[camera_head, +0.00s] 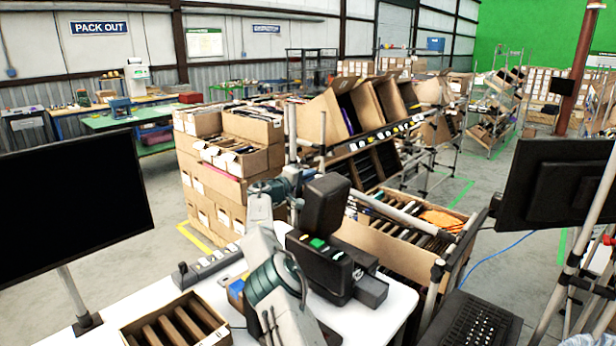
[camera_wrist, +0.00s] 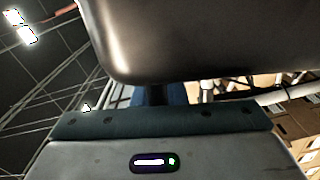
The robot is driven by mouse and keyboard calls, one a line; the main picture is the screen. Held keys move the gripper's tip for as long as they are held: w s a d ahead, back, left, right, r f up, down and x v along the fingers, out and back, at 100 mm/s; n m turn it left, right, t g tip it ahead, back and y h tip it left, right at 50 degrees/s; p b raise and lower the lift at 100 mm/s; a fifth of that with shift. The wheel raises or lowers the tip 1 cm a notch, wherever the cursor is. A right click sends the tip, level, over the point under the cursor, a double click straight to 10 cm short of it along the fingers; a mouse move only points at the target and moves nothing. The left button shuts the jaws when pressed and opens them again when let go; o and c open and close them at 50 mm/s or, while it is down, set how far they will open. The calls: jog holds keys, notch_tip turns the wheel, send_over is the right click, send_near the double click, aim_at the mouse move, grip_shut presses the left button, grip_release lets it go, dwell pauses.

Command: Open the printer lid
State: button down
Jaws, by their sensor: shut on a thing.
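The black label printer (camera_head: 325,268) stands on the white table, with a lit green button on its front panel. Its dark lid (camera_head: 326,205) stands raised, tilted up above the body. My gripper (camera_head: 306,180) is at the upper left edge of the lid and shut on it; the fingertips are mostly hidden behind the lid. In the wrist view the lid (camera_wrist: 190,40) fills the top as a large dark rounded shape, just in front of my gripper (camera_wrist: 152,94). The contact point itself is hidden there.
The white table (camera_head: 375,322) holds a carton with dividers (camera_head: 178,325) and a power strip (camera_head: 208,264). Monitors stand left (camera_head: 70,205) and right (camera_head: 555,190). A keyboard (camera_head: 470,322) is at front right. A filled carton (camera_head: 400,240) and metal rack tubes are close behind the printer.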

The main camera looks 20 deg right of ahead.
jog(key=shift+a+f, duration=0.1)
jog(key=shift+f, duration=0.05)
jog(key=c, duration=1.5)
grip_release()
jog(key=shift+s+a+b, duration=0.1)
jog(key=shift+a+b, duration=0.15)
jog(key=shift+b, duration=0.25)
jog(key=b+v, duration=0.6)
jog(key=v, duration=0.7)
jog(key=shift+a, duration=0.1)
